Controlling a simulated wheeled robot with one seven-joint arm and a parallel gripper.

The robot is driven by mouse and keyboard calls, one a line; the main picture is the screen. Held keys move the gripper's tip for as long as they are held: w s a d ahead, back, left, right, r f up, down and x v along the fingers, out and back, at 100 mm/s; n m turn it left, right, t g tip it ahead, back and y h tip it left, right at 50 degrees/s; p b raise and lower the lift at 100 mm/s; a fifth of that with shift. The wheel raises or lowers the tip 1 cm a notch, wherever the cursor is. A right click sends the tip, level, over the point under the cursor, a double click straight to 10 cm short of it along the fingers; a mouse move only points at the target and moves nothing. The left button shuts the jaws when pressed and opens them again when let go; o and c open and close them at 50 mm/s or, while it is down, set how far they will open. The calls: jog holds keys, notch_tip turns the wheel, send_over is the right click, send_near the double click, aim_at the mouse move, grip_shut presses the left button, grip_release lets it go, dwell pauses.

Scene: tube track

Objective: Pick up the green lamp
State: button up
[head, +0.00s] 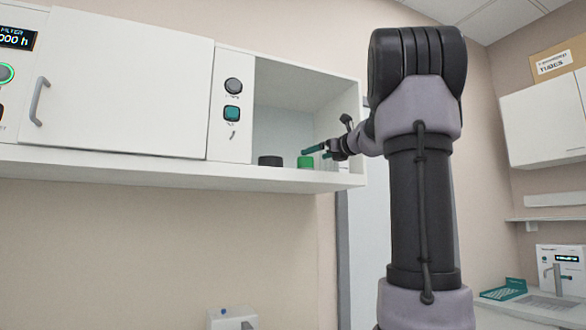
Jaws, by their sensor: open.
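A short green cylinder (305,162), which looks like the green lamp, stands upright on the floor of the open white cabinet bay (284,177). My gripper (318,151) reaches into the bay from the right, just above and to the right of the green cylinder. Its jaws are open, and one teal finger shows over the cylinder. The gripper is small in this view, and I cannot tell whether it touches the cylinder. Nothing shows held in it.
A dark short cylinder (270,161) stands just left of the green one. A closed white door (130,90) lies further left. The bay's right wall is close to my gripper.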

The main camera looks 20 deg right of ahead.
aim_at(308, 157)
jog(key=x, duration=0.5)
jog(key=shift+a+f, duration=0.1)
jog(key=shift+a, duration=0.05)
jog(key=x, duration=0.5)
jog(key=shift+w+f, duration=0.15)
jog(key=shift+f, duration=0.2)
jog(key=c, duration=1.4)
